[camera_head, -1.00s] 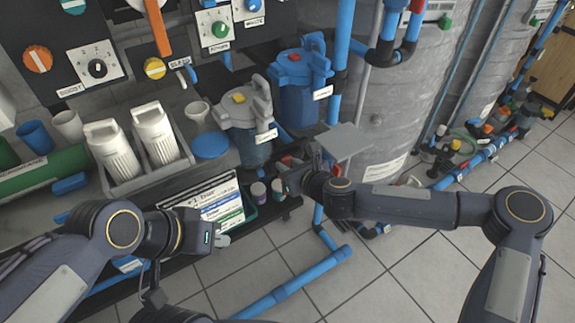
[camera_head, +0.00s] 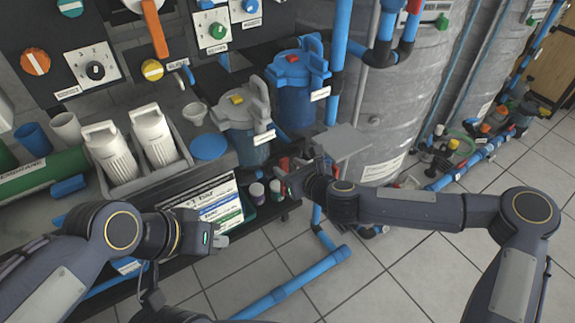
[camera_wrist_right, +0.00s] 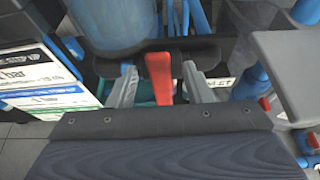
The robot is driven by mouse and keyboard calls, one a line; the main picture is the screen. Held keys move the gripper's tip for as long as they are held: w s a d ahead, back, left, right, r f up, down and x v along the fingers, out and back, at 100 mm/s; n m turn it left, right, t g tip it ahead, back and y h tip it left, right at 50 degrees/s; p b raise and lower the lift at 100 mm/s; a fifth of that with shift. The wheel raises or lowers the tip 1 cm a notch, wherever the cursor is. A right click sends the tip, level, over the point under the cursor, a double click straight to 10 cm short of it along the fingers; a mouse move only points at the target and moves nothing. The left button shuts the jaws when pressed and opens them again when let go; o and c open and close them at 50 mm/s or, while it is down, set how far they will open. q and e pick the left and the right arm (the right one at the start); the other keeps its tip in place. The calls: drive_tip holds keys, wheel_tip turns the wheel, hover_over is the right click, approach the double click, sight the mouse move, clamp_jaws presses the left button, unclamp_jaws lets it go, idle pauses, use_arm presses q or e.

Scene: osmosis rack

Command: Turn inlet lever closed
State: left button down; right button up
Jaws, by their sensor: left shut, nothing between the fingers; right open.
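The red inlet lever (camera_wrist_right: 159,80) stands out from a dark fitting under a blue-grey housing in the right wrist view. My right gripper (camera_wrist_right: 160,72) is open, with one grey finger on each side of the lever. Gaps show between the lever and both fingers. An "INLET" label (camera_wrist_right: 217,86), partly hidden by the right finger, is beside it. In the head view the lever shows only as a small red patch (camera_head: 284,164) by my right gripper. My left gripper (camera_head: 223,241) is shut and empty, low in front of the rack.
A grey plate (camera_head: 342,141) is close to the right of my right gripper. Filter housings (camera_head: 299,75) and blue pipes (camera_head: 290,285) surround the area. Small bottles (camera_head: 257,192) and a label card (camera_head: 212,203) are to the left.

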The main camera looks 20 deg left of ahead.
drive_tip(key=v, duration=0.6)
drive_tip(key=shift+p, duration=0.45)
drive_tip(key=shift+s+d+r, duration=0.1)
